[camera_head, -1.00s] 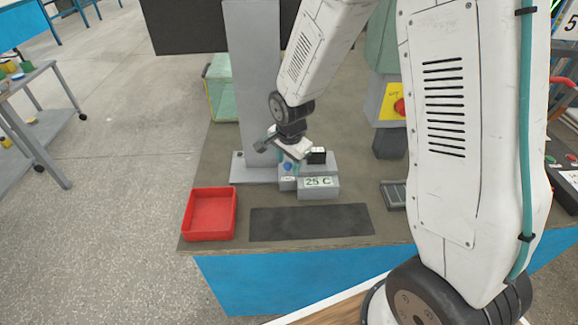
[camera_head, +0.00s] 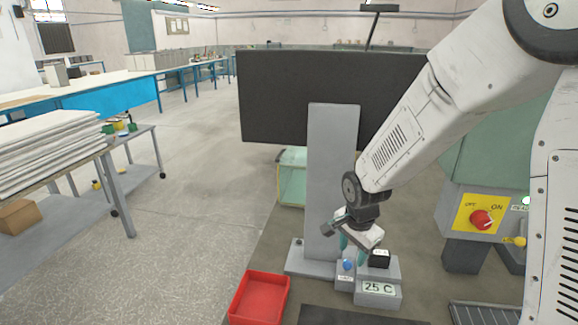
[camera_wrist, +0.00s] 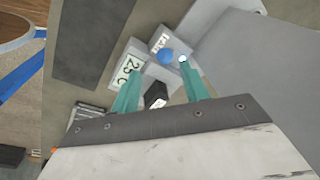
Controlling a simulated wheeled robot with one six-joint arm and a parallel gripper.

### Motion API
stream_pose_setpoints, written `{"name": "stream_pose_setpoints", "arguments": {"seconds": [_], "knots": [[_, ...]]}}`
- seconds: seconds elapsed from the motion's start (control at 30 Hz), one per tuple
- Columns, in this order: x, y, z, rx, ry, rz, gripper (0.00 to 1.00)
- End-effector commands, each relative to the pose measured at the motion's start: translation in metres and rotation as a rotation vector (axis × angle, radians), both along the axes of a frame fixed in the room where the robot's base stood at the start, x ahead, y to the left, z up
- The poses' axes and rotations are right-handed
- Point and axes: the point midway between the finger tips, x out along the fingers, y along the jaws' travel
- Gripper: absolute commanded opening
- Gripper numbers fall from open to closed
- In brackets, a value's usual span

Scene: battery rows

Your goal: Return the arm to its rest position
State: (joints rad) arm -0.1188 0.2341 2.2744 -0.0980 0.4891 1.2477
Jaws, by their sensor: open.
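My gripper (camera_head: 352,243) is above the small grey device with the "25 C" label (camera_head: 378,288). In the wrist view my gripper (camera_wrist: 158,80) shows two teal fingers, apart with nothing held between them. A blue button (camera_head: 348,265) on a small grey box sits beside the label; it also shows in the wrist view (camera_wrist: 165,56) just beyond the fingers. A small black block (camera_head: 379,259) stands on the device, partly between the fingers in the wrist view (camera_wrist: 156,95). Whether the fingers touch anything cannot be told.
A red tray (camera_head: 259,298) is at the front left of the bench. A grey post with a black panel (camera_head: 290,95) stands behind the device. A red knob on a yellow plate (camera_head: 482,219) is at the right. A dark mat (camera_head: 350,316) lies in front.

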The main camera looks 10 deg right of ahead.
Motion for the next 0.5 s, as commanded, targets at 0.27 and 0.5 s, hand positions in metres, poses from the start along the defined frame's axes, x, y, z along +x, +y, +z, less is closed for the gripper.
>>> {"name": "stream_pose_setpoints", "arguments": {"seconds": [0.27, 0.5], "knots": [[-0.057, -0.009, 0.012, -0.046, 0.19, 0.362, 0.45], [-0.118, -0.022, 0.069, -0.038, 0.267, 0.675, 0.45]]}}
